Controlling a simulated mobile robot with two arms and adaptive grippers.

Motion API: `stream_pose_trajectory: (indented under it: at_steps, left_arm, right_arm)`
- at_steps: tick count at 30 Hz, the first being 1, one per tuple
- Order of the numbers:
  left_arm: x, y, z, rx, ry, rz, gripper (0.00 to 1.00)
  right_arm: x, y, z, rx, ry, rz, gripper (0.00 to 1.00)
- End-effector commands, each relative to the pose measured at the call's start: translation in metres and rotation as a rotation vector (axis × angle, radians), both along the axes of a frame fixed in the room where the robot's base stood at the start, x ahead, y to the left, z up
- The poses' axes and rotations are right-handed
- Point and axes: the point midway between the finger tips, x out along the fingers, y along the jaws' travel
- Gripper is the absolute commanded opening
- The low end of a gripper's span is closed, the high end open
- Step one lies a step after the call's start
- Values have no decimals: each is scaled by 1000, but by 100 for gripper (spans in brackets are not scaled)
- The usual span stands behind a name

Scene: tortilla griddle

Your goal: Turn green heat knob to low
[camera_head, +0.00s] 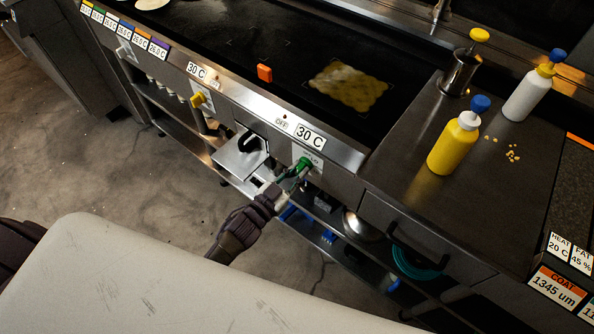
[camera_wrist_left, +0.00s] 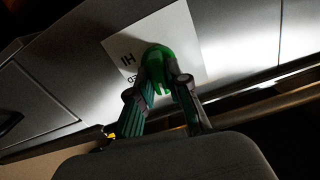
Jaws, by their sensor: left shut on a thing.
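The green heat knob (camera_head: 303,164) is on the front panel of the griddle, below a display reading 30 C. It also shows in the left wrist view (camera_wrist_left: 157,62), in front of a white label (camera_wrist_left: 118,50) with HI readable on it. My left gripper (camera_head: 296,172) is at the knob with its fingers closed on either side of it; the fingers also show in the left wrist view (camera_wrist_left: 162,88). The fingers hide part of the knob and label, so I cannot tell its exact setting. My right gripper is not in view.
A metal tray (camera_head: 236,161) juts out below the black knob. A yellow bottle (camera_head: 454,143) stands on the right counter. An open shelf lies below the panel.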

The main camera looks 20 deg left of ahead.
Motion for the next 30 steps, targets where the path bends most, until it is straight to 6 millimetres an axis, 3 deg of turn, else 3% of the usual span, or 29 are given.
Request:
stream_pose_trajectory:
  at_steps: [15,30]
  left_arm:
    - [-1,-2,-1,370,-134,-1,0]
    - [-1,-2,-2,524,-189,-1,0]
  right_arm:
    - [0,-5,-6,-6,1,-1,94]
    - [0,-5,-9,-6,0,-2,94]
